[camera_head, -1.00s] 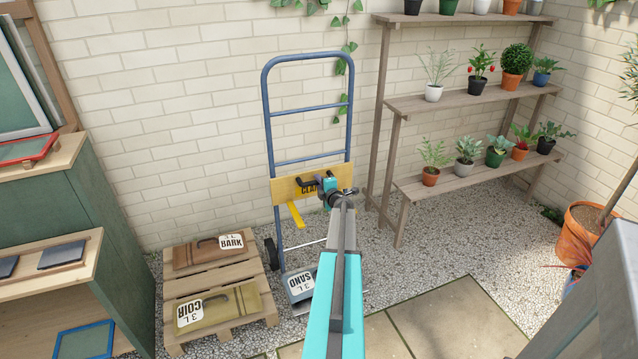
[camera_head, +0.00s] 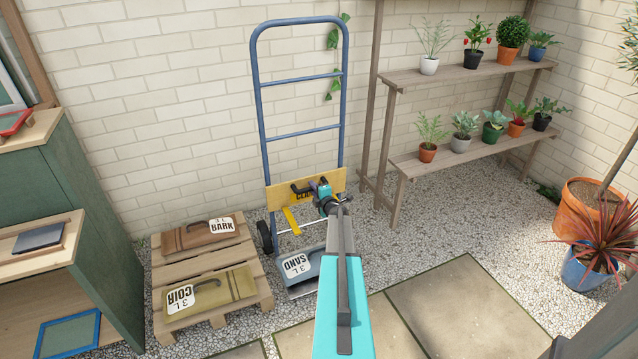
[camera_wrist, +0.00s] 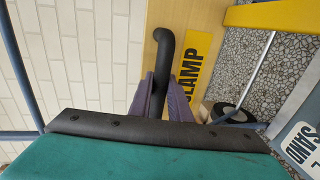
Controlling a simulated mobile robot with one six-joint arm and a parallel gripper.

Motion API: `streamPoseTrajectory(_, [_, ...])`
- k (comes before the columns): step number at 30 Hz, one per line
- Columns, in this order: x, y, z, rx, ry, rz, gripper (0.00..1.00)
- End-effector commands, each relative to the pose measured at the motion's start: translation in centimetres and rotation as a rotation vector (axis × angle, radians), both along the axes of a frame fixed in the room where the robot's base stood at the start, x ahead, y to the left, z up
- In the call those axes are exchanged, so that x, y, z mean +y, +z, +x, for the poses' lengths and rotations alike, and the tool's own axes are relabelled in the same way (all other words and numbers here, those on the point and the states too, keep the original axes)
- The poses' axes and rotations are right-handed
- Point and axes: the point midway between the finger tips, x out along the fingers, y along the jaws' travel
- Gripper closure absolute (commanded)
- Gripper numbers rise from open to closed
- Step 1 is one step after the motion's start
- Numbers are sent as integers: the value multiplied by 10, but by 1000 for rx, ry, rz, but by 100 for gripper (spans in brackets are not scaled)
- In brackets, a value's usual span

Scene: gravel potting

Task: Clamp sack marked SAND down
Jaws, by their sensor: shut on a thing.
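A yellow bar (camera_head: 292,219) hangs from the board. My gripper (camera_wrist: 163,98) is shut on the board's black handle (camera_wrist: 163,48), its purple fingers on either side. In the head view, my arm hides part of the board's right end and the sack's right side.
A wooden pallet (camera_head: 205,262) with the BARK sack (camera_head: 197,235) and COIR sack (camera_head: 225,290) stands close to the left. A plant shelf (camera_head: 440,159) is at the right. Paving (camera_head: 445,305) at front right is clear.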

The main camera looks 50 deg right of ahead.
Motion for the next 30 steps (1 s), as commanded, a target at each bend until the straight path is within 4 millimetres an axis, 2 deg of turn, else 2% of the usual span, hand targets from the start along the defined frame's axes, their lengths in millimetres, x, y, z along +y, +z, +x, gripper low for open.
streamPoseTrajectory(1, [0, -21, 3, 2, 0, 1, 100])
streamPoseTrajectory(3, [2, -37, 4, 2, 2, 2, 100])
streamPoseTrajectory(24, [8, -199, 7, 7, 5, 4, 100])
streamPoseTrajectory(30, [9, -235, 6, 7, 5, 4, 100])
